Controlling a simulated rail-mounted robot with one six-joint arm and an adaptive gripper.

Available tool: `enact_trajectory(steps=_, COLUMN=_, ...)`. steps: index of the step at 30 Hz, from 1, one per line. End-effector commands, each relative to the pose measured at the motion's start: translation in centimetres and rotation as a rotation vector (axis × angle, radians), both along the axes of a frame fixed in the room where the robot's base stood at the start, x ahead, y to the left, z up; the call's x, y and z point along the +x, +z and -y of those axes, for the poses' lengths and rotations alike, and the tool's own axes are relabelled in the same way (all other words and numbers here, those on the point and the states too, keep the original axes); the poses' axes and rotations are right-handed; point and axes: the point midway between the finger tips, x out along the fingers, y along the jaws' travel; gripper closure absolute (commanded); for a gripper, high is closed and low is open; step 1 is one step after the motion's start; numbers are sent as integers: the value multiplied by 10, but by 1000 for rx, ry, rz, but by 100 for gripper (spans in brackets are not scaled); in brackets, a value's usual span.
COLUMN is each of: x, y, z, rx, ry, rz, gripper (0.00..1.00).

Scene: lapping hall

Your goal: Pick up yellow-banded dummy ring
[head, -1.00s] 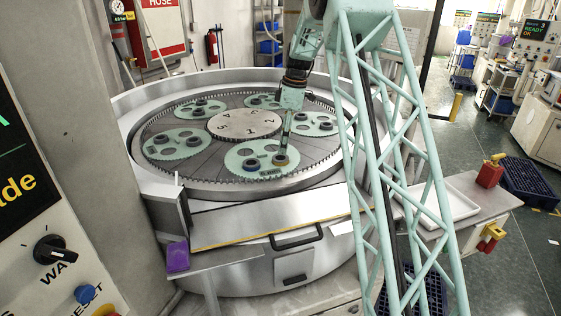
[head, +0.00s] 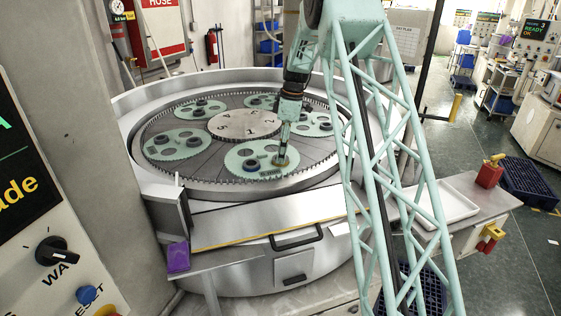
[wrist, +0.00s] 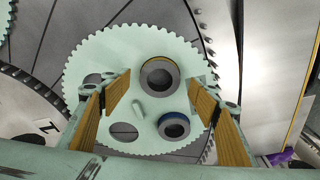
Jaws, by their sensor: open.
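The yellow-banded dummy ring (wrist: 160,76) is a grey ring with a dark bore, lying in the toothed pale-green carrier (wrist: 90,62). It is in the upper middle of the wrist view, and its band shows only faintly. My gripper (wrist: 160,96) is open, its two ribbed tan fingers apart on the left and right, with no visible contact. In the head view my gripper (head: 283,154) is down over the right part of the front carrier and largely hides the ring. A blue-banded ring (wrist: 173,125) sits close to it, between the fingers in the picture; it also shows in the head view (head: 250,165).
Several other carriers, such as the left one (head: 178,146), lie on the round plate around a numbered hub (head: 244,124). A toothed rim and raised machine wall (head: 125,112) enclose them. A white tray (head: 445,205) and red block (head: 489,174) stand on the right-hand table.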

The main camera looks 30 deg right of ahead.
Motion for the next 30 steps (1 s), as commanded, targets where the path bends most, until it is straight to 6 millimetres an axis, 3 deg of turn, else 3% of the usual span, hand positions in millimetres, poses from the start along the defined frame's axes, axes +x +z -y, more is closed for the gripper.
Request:
enact_trajectory(steps=8, x=2, y=-20, z=-3, rx=0, ry=0, rz=0, gripper=45)
enact_trajectory(steps=25, x=2, y=-22, z=-3, rx=-1, ry=0, rz=1, gripper=45)
enact_trajectory(steps=30, x=2, y=-22, z=-3, rx=0, ry=0, rz=0, gripper=59)
